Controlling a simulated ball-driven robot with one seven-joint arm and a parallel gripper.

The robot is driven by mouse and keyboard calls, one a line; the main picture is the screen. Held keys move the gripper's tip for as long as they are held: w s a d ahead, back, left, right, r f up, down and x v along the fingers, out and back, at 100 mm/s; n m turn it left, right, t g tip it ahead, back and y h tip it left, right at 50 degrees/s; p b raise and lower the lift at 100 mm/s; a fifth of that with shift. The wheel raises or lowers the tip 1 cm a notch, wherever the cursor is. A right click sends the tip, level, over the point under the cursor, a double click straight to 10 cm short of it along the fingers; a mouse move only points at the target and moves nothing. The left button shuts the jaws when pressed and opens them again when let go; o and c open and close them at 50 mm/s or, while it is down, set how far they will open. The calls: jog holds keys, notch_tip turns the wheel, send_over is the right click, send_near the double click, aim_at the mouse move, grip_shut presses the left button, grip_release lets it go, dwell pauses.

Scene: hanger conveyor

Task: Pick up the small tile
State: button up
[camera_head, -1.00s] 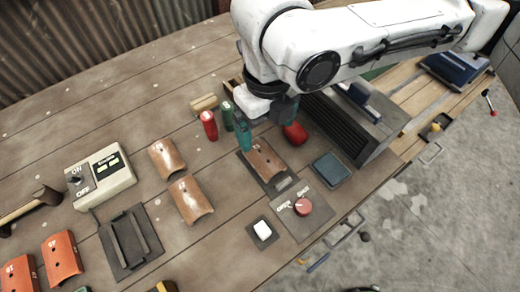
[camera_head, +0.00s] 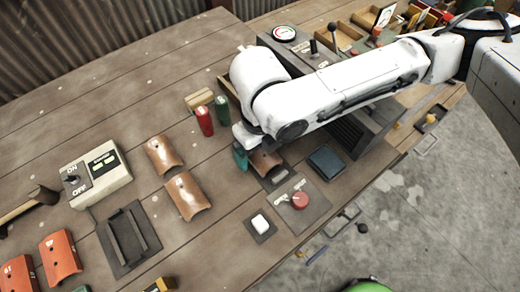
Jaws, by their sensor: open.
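Brown curved tiles lie on the wooden table: one (camera_head: 163,155) at centre left, one (camera_head: 187,196) just below it. A third brown tile (camera_head: 266,161) lies on a dark plate, partly hidden by my arm. Orange curved tiles (camera_head: 60,258) lie at the lower left. I cannot tell for sure which of these is the small tile. My gripper (camera_head: 242,157) points down beside the left edge of the third brown tile. It is open; only a teal finger shows clearly, and my arm hides the rest. I cannot tell whether it touches that tile.
Red (camera_head: 204,120) and green (camera_head: 222,110) cylinders stand behind my gripper. A switch box (camera_head: 95,173) and dark holder (camera_head: 128,239) are left.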

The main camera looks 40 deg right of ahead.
jog(key=c, duration=1.2)
jog(key=shift+r, duration=0.15)
